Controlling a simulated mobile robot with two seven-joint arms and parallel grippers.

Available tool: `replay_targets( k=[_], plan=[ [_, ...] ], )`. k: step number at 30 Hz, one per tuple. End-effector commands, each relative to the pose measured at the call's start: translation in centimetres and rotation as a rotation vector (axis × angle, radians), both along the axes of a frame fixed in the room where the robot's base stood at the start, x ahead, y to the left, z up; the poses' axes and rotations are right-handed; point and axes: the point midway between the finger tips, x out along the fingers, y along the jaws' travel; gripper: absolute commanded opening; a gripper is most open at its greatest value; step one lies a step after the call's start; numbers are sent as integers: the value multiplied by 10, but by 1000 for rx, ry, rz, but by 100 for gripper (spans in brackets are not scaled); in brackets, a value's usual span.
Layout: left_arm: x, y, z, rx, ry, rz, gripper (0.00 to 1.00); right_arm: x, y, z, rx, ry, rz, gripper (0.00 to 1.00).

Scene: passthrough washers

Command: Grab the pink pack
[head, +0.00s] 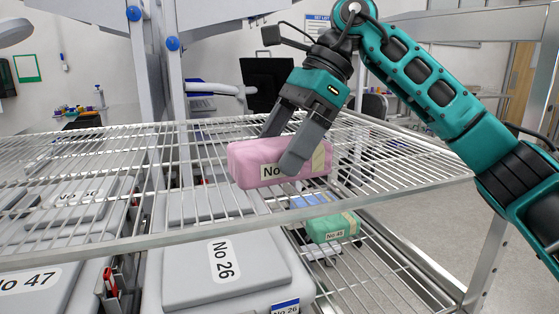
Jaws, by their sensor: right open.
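My right gripper (281,150) comes down over the pack from above right. Its fingers are open, with one in front of the pack's near side and one behind it. I cannot tell whether the fingers touch the pack. My left gripper is not in view.
Below the shelf are grey bins, one labelled No 26 (225,265), and a green pack (330,228) with a blue pack (312,201) behind it on the lower rack. The upper shelf is otherwise empty. Grey posts (173,70) stand at the back left.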

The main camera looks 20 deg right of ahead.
Motion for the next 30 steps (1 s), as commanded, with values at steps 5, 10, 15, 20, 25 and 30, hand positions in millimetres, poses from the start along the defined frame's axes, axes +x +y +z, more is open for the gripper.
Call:
replay_targets(
  k=[5, 10, 15, 20, 25, 30],
  plan=[
    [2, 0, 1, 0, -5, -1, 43, 0, 5, -7, 0, 1, 1, 100],
    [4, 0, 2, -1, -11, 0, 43, 0, 4, -7, 0, 1, 1, 98],
    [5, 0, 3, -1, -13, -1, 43, 0, 4, -7, 0, 1, 1, 82],
    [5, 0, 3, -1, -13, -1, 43, 0, 4, -7, 0, 1, 1, 66],
    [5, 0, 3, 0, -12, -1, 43, 0, 4, -6, 0, 1, 1, 50],
    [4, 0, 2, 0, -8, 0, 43, 0, 4, -6, 2, -1, 0, 42]
  ],
)
